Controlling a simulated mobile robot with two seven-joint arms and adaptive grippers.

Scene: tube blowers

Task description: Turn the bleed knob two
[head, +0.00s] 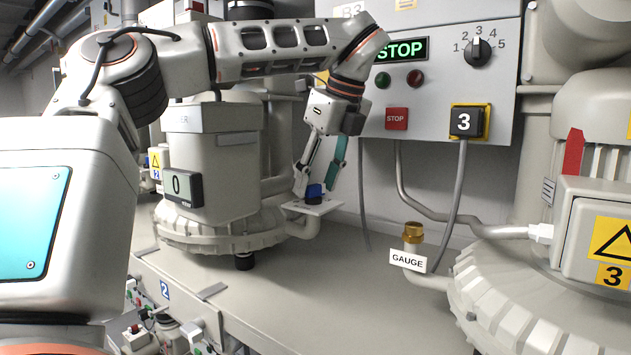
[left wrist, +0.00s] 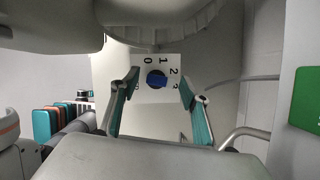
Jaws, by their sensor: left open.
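The blue bleed knob (head: 315,192) sits on a small white dial plate (head: 325,208) at the base of the machine in the middle of the head view. In the left wrist view, the knob (left wrist: 157,80) is near the centre, on the plate (left wrist: 146,97) with printed numbers 0, 1, 2 and 3. Exactly where its pointer stands is hard to tell. My left gripper (head: 317,186) is open, with one finger on each side of the knob. In the wrist view a gap shows between the fingers and the knob. My right gripper is not in view.
The control panel (head: 440,60) is behind. A brass gauge fitting (head: 413,232) and machine 3 (head: 590,240) stand to the right. The bench (head: 330,290) in front is clear.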

